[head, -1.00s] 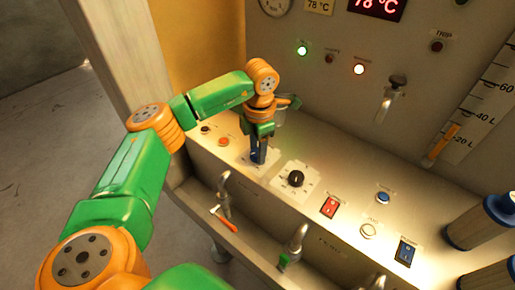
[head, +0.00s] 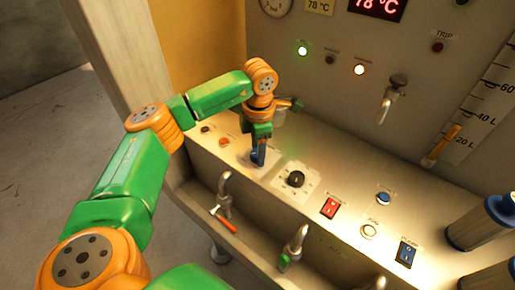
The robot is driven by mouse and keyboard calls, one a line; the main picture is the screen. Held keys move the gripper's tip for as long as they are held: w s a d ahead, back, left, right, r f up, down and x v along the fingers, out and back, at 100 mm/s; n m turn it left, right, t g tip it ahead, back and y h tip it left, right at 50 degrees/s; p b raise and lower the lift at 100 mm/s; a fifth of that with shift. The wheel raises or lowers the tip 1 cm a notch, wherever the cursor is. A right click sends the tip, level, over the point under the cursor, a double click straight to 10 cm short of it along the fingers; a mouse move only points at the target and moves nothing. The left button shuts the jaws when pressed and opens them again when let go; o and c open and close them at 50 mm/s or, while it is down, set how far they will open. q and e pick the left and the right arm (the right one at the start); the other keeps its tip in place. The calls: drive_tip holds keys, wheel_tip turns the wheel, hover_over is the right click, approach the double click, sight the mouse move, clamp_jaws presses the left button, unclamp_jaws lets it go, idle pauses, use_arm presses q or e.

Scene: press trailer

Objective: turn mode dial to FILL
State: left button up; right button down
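Two dials sit on square white plates on the sloped panel. The black dial (head: 296,179) on the right plate is uncovered, and its markings are too small to read. The left plate (head: 252,172) lies under my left gripper (head: 258,160), which points straight down over it. The fingers are over a dark blue knob that they largely hide. I cannot tell whether the fingers are closed on it. Which dial is the mode dial and where FILL is are not readable. My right gripper is not in the head view.
A red switch (head: 330,208), a blue button (head: 384,198), a white button (head: 369,231) and a blue switch (head: 406,252) lie right of the dials.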

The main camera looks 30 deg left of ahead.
use_arm(q)
drive_tip(key=shift+o, duration=0.6)
drive_tip(key=r, duration=0.2)
drive_tip(key=r+b, duration=0.1)
drive_tip(key=r, duration=0.4)
drive_tip(key=shift+s+d, duration=0.2)
drive_tip(key=shift+d, duration=0.05)
